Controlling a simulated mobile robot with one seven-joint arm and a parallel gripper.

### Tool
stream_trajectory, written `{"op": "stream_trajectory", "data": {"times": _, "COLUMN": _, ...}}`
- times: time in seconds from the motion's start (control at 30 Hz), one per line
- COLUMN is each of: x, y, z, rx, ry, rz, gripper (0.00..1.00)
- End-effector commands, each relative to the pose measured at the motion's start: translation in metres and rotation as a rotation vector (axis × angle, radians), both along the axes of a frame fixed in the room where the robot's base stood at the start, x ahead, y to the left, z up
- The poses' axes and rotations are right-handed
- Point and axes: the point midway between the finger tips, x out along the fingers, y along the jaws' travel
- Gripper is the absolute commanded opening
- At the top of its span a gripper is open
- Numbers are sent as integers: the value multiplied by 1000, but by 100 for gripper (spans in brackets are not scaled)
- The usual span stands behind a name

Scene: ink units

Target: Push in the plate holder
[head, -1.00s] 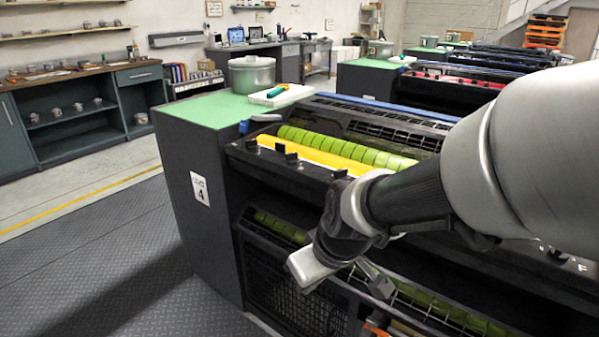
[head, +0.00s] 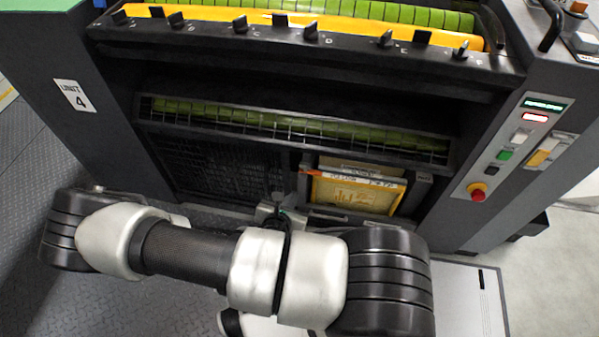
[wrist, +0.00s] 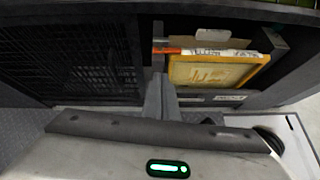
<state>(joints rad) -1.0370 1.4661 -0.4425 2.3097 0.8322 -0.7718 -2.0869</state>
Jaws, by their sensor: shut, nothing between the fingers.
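The plate holder (head: 352,192) sits low in the front of the machine, right of a dark mesh guard. It carries a yellow plate with lettering and has an orange piece (head: 311,172) at its upper left. In the wrist view the yellow plate holder (wrist: 210,72) is just right of my fingers, and the orange piece (wrist: 167,50) is just beyond the tips. My gripper (wrist: 160,85) is shut and empty, pointing at the left edge of the holder. I cannot tell whether it touches. In the head view my arm partly hides the gripper.
The mesh guard (head: 215,167) lies left of the holder. Above are a guarded green roller (head: 300,125) and a ledge with several black clamps (head: 310,32). A control panel (head: 510,145) with a red button is at right. Dark floor (head: 35,180) is open at left.

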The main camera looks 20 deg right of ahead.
Motion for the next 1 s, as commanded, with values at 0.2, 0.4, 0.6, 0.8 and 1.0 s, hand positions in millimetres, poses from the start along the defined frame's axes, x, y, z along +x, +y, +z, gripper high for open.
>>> {"op": "stream_trajectory", "data": {"times": 0.2, "x": 7, "y": -12, "z": 0, "rx": -110, "ry": -4, "rz": 88, "gripper": 0}}
{"op": "stream_trajectory", "data": {"times": 0.4, "x": 25, "y": -26, "z": -15, "rx": -112, "ry": -4, "rz": 86, "gripper": 0}}
{"op": "stream_trajectory", "data": {"times": 0.6, "x": 56, "y": -47, "z": -38, "rx": -109, "ry": -5, "rz": 85, "gripper": 0}}
{"op": "stream_trajectory", "data": {"times": 0.8, "x": 86, "y": -67, "z": -50, "rx": -108, "ry": -5, "rz": 84, "gripper": 0}}
{"op": "stream_trajectory", "data": {"times": 1.0, "x": 104, "y": -78, "z": -49, "rx": -109, "ry": -3, "rz": 87, "gripper": 0}}
